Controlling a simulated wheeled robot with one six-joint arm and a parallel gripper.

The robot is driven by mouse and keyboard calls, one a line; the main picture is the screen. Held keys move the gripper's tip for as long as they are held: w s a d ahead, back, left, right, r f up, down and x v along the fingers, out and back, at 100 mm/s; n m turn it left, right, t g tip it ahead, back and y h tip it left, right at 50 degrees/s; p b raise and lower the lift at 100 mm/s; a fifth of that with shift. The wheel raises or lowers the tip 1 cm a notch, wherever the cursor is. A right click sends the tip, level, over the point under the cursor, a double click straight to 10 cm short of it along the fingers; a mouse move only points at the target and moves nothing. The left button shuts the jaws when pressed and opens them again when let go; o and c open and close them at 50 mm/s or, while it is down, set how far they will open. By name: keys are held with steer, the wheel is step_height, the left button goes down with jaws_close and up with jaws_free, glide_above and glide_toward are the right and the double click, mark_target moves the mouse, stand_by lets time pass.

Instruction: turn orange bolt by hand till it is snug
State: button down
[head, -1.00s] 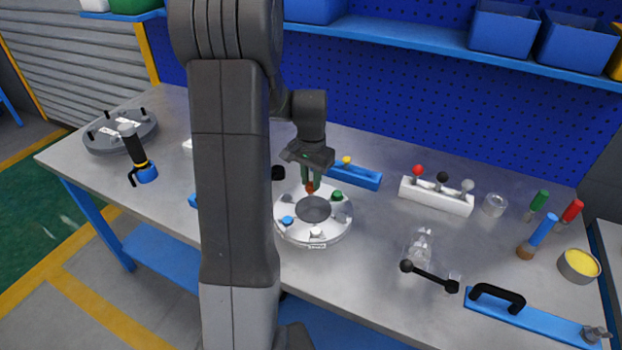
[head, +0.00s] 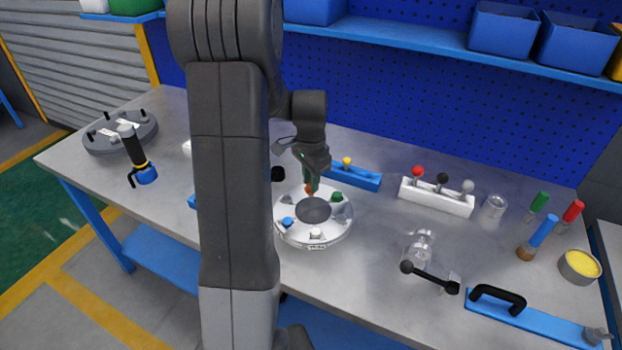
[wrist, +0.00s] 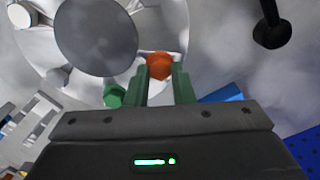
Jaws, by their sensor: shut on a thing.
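The orange bolt (wrist: 159,65) sits at the rim of the round white flange (head: 325,237), on the side toward the pegboard. In the head view the orange bolt (head: 309,188) shows just under my gripper's fingertips. My gripper (wrist: 160,78) has green fingers, shut around the orange bolt's head, one on each side. In the head view my gripper (head: 310,178) points down over the flange. Green (head: 337,198), blue (head: 287,222) and white (head: 316,233) bolts stand on the same flange. The bolt's shank and seat are hidden, so I cannot see any gap below its head.
A blue block with a yellow knob (head: 347,161) stands close behind my gripper. A white rack (head: 436,195) with coloured knobs is to the right. A grey flanged cover (head: 120,130) lies at the far left. Bare bench lies between the flange and rack.

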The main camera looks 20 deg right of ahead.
steer(key=shift+w+d+r, duration=0.1)
steer(key=shift+w+r, duration=0.05)
steer(key=shift+r, duration=0.05)
steer(key=c, duration=1.5)
jaws_free()
steer(key=shift+o, duration=1.3)
steer(key=shift+f, duration=0.1)
step_height(320, 180, up, 14)
steer(key=shift+f, duration=0.25)
step_height(320, 180, down, 14)
steer(key=shift+r, duration=0.15)
